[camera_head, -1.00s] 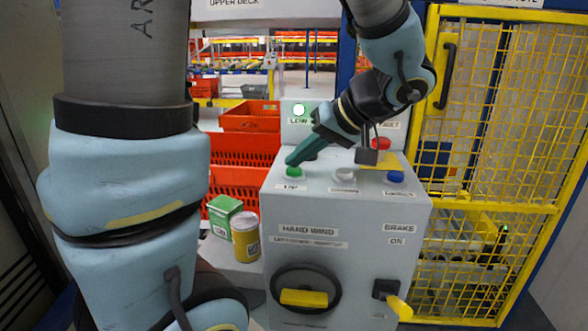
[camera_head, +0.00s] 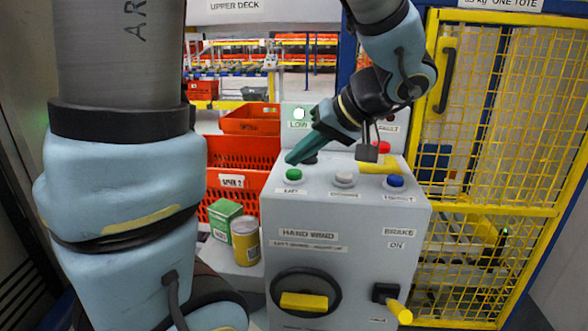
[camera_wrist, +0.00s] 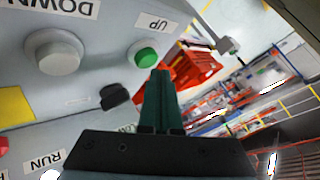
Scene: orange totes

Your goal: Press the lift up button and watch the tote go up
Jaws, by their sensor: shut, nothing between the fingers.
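The green UP button (camera_head: 293,174) is at the left of the grey control panel's sloped top (camera_head: 345,207). It also shows in the wrist view (camera_wrist: 146,57), beside my fingertips. My gripper (camera_head: 291,159) is shut and empty, its dark green fingers pointing down at the button from behind. The tips look just above it, with a small gap. A white DOWN button (camera_head: 344,180) and a blue button (camera_head: 395,181) lie to the right. The LOW lamp (camera_head: 299,114) glows. Behind the yellow mesh gate (camera_head: 490,130) rollers show; I cannot make out a tote there.
A red button (camera_head: 381,148) sits at the panel's right rear, near a yellow part (camera_head: 378,164). A black handwheel (camera_head: 303,290) and a yellow-tipped brake lever (camera_head: 398,308) project from the front. Orange crates (camera_head: 241,153), a green box (camera_head: 223,217) and a yellow tin (camera_head: 246,241) stand left.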

